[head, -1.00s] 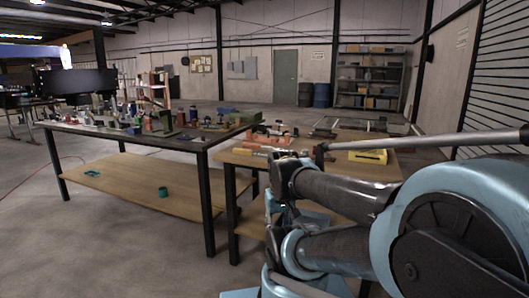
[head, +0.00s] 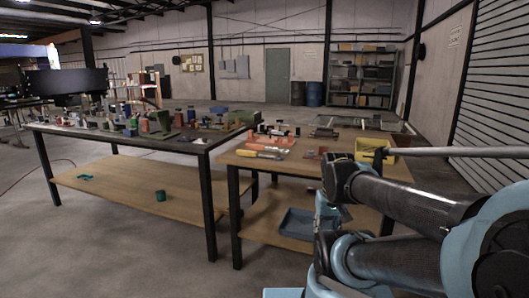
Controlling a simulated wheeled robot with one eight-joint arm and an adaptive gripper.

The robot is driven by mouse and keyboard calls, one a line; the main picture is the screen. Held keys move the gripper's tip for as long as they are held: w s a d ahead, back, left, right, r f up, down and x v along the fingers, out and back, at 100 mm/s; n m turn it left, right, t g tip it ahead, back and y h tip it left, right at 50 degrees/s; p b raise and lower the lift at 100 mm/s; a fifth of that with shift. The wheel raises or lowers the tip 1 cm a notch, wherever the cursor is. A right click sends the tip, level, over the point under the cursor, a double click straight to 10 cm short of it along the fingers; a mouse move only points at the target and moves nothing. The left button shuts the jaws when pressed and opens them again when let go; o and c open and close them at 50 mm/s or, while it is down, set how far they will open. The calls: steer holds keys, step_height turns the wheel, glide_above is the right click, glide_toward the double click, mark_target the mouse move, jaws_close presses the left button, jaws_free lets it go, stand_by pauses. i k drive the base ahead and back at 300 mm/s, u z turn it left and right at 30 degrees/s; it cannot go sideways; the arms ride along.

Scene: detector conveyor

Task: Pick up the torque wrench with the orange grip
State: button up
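Several tools lie on the wood-topped table (head: 232,159) right of centre in the head view. A long tool with an orange-yellow handle (head: 264,154) lies near this table's left front edge. It may be the torque wrench, but it is too small to tell. Behind it is a flat orange-red item (head: 274,141). My arm reaches in from the right and covers part of the table's right side. My gripper cannot be made out in this view.
A longer dark-topped table (head: 170,142) on the left holds many small parts. A yellow box (head: 369,148) stands on the wood-topped table's right side. A blue tray (head: 297,223) lies on its lower shelf. The floor at lower left is clear.

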mark_target(248, 145)
steer(key=z, duration=0.05)
steer(key=i, duration=1)
steer(key=u, duration=0.05)
